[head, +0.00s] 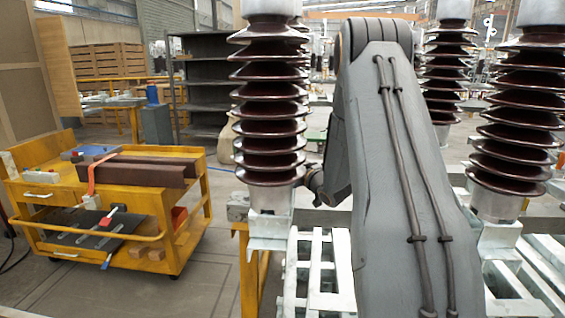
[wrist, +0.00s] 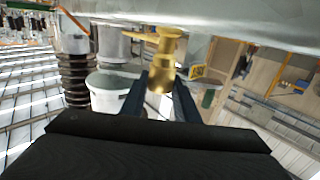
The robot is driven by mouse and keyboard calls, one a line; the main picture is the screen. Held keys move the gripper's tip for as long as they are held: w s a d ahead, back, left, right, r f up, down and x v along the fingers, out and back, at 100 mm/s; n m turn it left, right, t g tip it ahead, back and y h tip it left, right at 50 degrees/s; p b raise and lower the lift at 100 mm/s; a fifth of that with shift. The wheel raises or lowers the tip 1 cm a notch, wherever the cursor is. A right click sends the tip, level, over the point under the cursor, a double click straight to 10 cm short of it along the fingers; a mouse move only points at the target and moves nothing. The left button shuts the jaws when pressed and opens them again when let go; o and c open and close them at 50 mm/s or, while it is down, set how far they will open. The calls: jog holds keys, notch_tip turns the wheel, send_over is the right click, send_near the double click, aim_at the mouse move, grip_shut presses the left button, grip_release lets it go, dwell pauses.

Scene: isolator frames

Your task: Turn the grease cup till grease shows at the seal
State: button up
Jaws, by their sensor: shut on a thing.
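The brass grease cup (wrist: 160,76) shows in the wrist view, near the top middle, with a flanged cap and a bar at its upper left. My gripper (wrist: 158,98) is shut on the cup, with one dark finger on each side of its lower body. The cup sits just under a pale grey metal surface (wrist: 240,18). I cannot make out the seal or any grease. In the head view my own grey arm hides the cup and the gripper.
Brown ribbed insulators (head: 270,110) stand on a pale metal frame (head: 320,270), close on both sides of my arm. A yellow cart (head: 140,205) with tools stands at the left. Grey shelves (head: 205,90) are behind it. Bare floor lies between cart and frame.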

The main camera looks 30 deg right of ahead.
jog(key=shift+m+h, duration=0.6)
jog(key=shift+h, duration=0.4)
jog(key=o, duration=1)
jog(key=shift+o, duration=0.2)
jog(key=shift+s+d, duration=0.15)
jog(key=shift+s, duration=3.75)
